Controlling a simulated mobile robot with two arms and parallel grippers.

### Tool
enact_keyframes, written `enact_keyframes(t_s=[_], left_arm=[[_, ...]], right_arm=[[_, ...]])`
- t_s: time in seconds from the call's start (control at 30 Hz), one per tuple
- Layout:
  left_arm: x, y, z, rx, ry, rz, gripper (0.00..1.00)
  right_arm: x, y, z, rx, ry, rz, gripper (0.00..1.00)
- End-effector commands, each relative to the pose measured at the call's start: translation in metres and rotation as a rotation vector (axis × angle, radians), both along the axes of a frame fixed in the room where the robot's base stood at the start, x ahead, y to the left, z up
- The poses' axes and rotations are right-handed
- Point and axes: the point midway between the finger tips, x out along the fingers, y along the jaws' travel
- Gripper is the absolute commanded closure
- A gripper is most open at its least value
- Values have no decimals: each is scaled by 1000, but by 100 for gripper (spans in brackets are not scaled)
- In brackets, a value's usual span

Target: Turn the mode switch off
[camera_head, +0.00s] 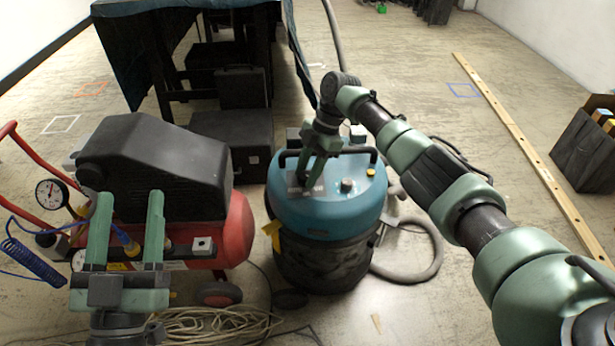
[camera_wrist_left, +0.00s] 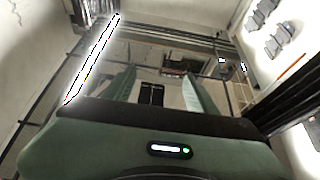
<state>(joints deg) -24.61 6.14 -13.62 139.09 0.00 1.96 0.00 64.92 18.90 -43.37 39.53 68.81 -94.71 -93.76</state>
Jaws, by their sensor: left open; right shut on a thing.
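A teal-topped shop vacuum (camera_head: 325,218) stands upright in the middle of the head view. My right gripper (camera_head: 306,182) reaches down onto the left part of its lid, beside a pale label plate. It is shut on a small part there, apparently the mode switch; the fingers hide most of it, so its position cannot be read. A black knob (camera_head: 347,186) and a yellow button (camera_head: 370,172) sit on the lid to the right. My left gripper (camera_head: 127,215) is open and empty in front of the compressor; its parted fingers also show in the left wrist view (camera_wrist_left: 158,90).
A red and black air compressor (camera_head: 160,165) with a gauge (camera_head: 52,194) stands left of the vacuum. A covered table (camera_head: 185,5) with black cases (camera_head: 235,135) is behind. A hose (camera_head: 432,255) and a coiled cable (camera_head: 215,325) lie on the floor. Floor at right is mostly clear.

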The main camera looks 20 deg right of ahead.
Motion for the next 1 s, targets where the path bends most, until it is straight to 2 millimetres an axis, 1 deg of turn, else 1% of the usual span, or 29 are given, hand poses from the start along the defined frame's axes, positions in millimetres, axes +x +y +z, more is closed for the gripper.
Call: enact_keyframes(t_s=[0.1,0.2,0.33,0.5,0.83,0.87,0.9,0.93,1.0], left_arm=[[-11,0,17,-33,-113,-6,43],[-19,1,29,-53,-184,-10,43],[-27,2,39,-71,-243,-13,43],[-31,2,44,-79,-275,-15,43],[-31,2,44,-80,-277,-15,43],[-31,2,44,-80,-277,-15,43],[-31,2,44,-80,-277,-15,43],[-31,2,44,-80,-277,-15,43],[-31,3,44,-79,-277,-14,43]], right_arm=[[0,0,-2,-1,0,36,100],[1,0,-1,-1,-1,58,100],[1,0,0,-1,-1,77,100],[0,0,0,-1,0,88,100],[0,0,0,-1,0,89,100],[0,0,0,-1,0,89,61],[0,0,0,-1,0,89,50],[0,0,0,-1,0,89,42],[0,0,0,-1,0,89,42]])
